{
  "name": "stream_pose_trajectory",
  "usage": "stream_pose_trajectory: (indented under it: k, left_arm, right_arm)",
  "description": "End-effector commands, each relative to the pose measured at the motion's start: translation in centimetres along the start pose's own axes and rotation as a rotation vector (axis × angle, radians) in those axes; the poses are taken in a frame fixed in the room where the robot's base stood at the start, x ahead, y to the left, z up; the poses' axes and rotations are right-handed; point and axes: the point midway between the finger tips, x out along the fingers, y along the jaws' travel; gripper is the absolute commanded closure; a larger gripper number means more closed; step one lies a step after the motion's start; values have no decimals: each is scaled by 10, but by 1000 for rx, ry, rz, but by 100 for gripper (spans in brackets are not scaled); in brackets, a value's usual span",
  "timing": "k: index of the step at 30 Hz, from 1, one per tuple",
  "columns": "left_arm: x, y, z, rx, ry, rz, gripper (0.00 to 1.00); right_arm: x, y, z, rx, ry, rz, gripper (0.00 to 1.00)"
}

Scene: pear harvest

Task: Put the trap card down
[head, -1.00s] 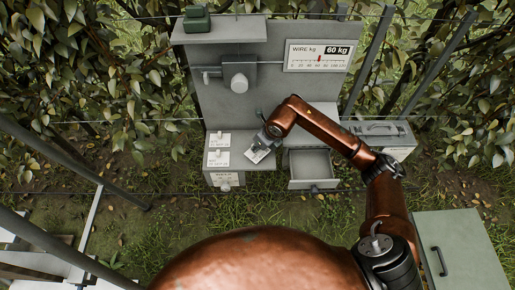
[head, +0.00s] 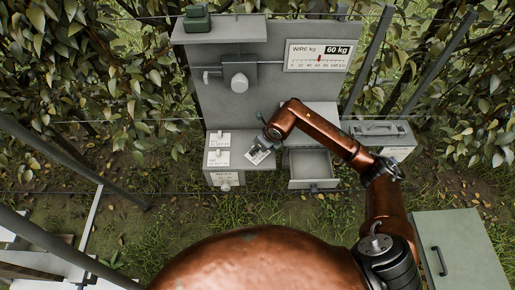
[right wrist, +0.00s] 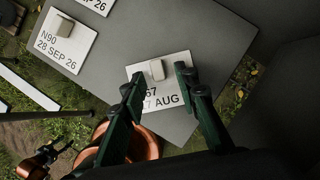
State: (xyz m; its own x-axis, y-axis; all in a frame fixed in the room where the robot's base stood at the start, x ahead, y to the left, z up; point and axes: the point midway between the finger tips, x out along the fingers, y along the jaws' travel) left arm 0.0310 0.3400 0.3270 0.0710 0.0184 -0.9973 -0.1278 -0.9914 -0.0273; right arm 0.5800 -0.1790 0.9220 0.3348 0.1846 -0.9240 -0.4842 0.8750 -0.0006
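The trap card (right wrist: 176,88) is white, with a small pale block (right wrist: 157,70) on it and the partly hidden print "67" and "AUG". It lies at the front right of a grey shelf and also shows in the head view (head: 258,157), turned at an angle to the two other cards. My right gripper (right wrist: 155,80) is over it, its dark green fingers on either side of the block with gaps showing. The fingers hide part of the print. A small copper and black part of my left arm seems to show at lower left in the right wrist view; its fingers are unclear.
Two other cards, one (head: 219,140) behind the other (head: 218,158), lie left of the trap card. An open drawer (head: 311,169) is to its right. A gauge (head: 320,57) reads 60 kg on the back panel. A grey case (head: 380,130) stands farther right.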

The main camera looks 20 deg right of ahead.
Motion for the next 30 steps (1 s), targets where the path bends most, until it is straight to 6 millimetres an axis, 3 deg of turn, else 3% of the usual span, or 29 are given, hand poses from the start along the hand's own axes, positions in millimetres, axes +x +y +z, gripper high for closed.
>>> stream_pose_trajectory:
  k: [5, 18, 24, 30]
  left_arm:
    - [0, 0, 0, 0, 0, 0, 60]
    - [1, 0, 1, 0, 0, 0, 60]
    - [2, 0, 1, 0, 0, 0, 60]
    - [1, 0, 0, 0, 0, 0, 60]
  right_arm:
    - [-21, -1, 2, -1, -4, -3, 72]
    - [-105, -1, 1, 0, -2, -2, 72]
    - [-120, 0, 0, 0, -1, -1, 72]
    - [-121, 0, 0, 0, -1, 0, 72]
